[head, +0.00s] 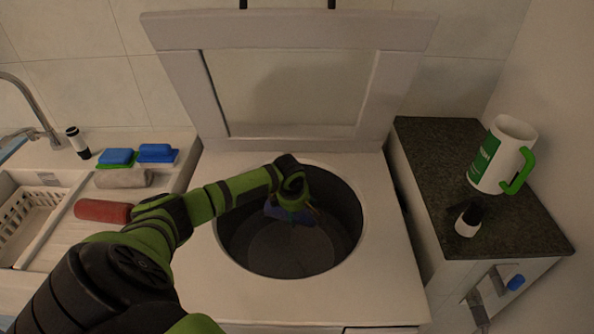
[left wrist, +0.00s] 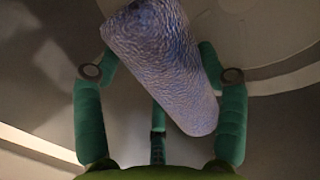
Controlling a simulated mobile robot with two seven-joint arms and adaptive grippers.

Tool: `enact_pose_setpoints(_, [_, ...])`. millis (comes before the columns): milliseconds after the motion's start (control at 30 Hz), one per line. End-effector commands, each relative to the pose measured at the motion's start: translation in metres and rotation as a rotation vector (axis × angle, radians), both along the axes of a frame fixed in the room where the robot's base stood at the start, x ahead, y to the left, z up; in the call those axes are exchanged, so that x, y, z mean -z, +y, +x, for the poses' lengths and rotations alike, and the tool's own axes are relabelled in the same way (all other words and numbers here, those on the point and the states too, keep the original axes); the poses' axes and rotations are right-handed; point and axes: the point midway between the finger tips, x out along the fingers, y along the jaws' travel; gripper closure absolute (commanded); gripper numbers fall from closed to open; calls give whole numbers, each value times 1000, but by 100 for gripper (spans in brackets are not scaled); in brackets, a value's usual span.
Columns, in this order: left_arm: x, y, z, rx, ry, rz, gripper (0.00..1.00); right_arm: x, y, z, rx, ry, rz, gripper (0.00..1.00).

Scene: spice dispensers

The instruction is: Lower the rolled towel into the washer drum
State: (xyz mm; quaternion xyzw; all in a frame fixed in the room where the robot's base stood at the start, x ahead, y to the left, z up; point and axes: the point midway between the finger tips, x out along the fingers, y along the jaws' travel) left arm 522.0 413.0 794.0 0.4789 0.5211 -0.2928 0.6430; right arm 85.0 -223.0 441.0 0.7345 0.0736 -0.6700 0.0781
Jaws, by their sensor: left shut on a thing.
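The washer drum (head: 262,245) is a round grey opening in the top of a white washer, with its lid raised behind. My left gripper (head: 291,212) is over the drum opening, pointing down, and partly hidden by my own wrist. It is shut on a rolled blue-purple towel (head: 276,209). In the left wrist view the towel (left wrist: 160,62) lies tilted between the green fingers of the gripper (left wrist: 160,78), with the drum's pale curved inside behind it. How deep the towel is in the drum is hard to tell. My right gripper is not in view.
The raised lid (head: 180,75) stands behind the opening. A white-green jug (head: 497,155) and a small bottle (head: 468,220) stand on the right counter.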

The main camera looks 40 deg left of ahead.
Motion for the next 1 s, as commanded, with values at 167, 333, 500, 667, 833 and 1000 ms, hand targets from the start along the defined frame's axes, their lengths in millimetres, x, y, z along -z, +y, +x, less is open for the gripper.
enact_pose_setpoints(167, [26, -1, 0, -1, 1, -1, 64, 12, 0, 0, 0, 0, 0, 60])
enact_pose_setpoints(333, [45, 0, 0, -1, 0, -1, 64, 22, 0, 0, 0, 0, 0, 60])
enact_pose_setpoints(500, [62, -1, 0, 0, 0, -1, 64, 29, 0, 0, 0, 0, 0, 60])
enact_pose_setpoints(667, [70, 0, 0, -1, 0, -1, 64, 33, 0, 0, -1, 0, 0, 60])
enact_pose_setpoints(833, [72, 0, 0, -1, -1, -1, 64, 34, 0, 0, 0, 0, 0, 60])
enact_pose_setpoints(1000, [72, 0, 0, 0, 0, 0, 64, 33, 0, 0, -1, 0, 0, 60])
